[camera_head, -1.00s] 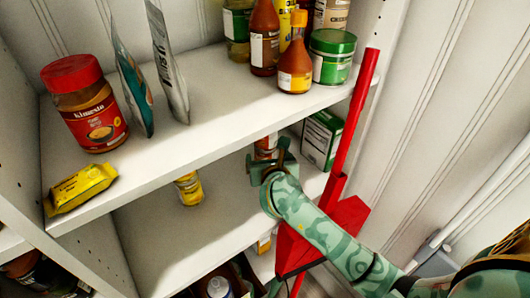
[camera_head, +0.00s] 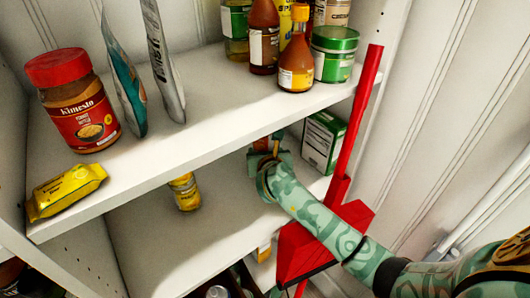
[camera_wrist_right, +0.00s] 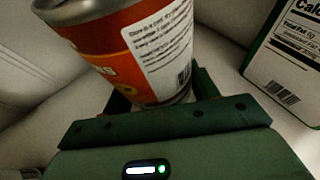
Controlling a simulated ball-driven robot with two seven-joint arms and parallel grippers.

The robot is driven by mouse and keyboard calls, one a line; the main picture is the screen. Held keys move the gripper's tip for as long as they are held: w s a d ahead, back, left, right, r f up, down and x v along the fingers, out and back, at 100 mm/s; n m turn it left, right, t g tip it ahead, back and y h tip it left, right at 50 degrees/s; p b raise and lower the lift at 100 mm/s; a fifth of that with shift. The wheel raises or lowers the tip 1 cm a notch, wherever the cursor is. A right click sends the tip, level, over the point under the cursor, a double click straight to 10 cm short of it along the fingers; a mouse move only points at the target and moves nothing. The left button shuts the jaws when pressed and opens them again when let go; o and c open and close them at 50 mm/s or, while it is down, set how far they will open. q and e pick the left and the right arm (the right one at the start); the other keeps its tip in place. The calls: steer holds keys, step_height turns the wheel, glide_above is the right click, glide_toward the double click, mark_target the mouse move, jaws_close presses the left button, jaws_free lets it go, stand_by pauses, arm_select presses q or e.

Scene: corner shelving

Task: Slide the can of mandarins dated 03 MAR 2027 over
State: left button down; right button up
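An orange-red can (camera_wrist_right: 130,45) with a white text label and barcode stands on the lower shelf, close in front of my right gripper in the right wrist view. Its lower part sits between the gripper's dark green fingers; whether they press on it I cannot tell. No date is readable on it. In the head view my right gripper (camera_head: 267,160) reaches under the upper shelf's front edge, and the can is mostly hidden behind the gripper and that edge. My left gripper is not in view.
A green-and-white box (camera_head: 322,140) stands right of the gripper on the lower shelf (camera_head: 150,235); it also shows in the wrist view (camera_wrist_right: 290,60). A small yellow-labelled jar (camera_head: 185,192) stands to the left. A red dustpan (camera_head: 322,240) with a long handle stands beside my right arm.

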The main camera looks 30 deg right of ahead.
steer(key=shift+c, duration=0.9)
steer(key=shift+w+a, duration=0.25)
steer(key=shift+a, duration=0.75)
steer(key=o, duration=1.2)
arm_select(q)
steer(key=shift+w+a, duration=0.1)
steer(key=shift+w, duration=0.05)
arm_select(e)
steer(key=shift+s+a+r+p, duration=0.15)
steer(key=shift+s+r+p, duration=0.1)
steer(key=shift+s+p, duration=0.15)
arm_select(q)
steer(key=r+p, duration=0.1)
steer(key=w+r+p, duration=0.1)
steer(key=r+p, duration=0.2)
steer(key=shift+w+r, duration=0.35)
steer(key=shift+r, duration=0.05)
arm_select(e)
steer(key=v, duration=1.5)
steer(key=shift+s, duration=0.2)
